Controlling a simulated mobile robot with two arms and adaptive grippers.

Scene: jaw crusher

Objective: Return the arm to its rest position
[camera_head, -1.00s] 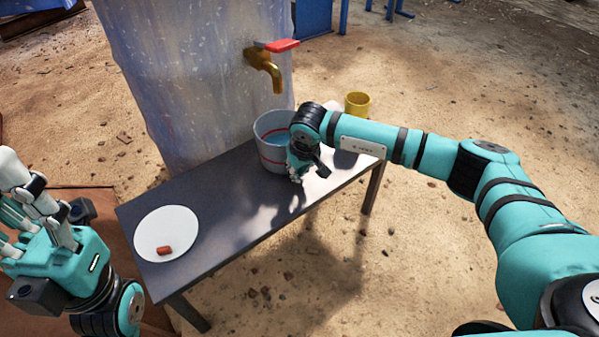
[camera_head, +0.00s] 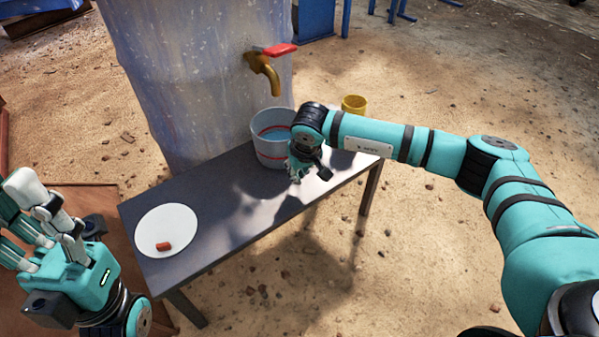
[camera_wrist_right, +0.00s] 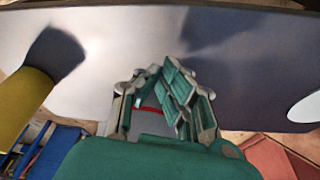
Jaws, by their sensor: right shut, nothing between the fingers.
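My right arm reaches in from the right over the dark table (camera_head: 235,225).
A white plate (camera_head: 178,222) with a small red-orange piece (camera_head: 163,246) lies on the table's left. A yellow cup (camera_head: 354,104) is beyond my right forearm. A brass tap (camera_head: 264,66) with a red handle juts from a tall bluish tank (camera_head: 180,80) above the bucket. Open sandy ground lies in front.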

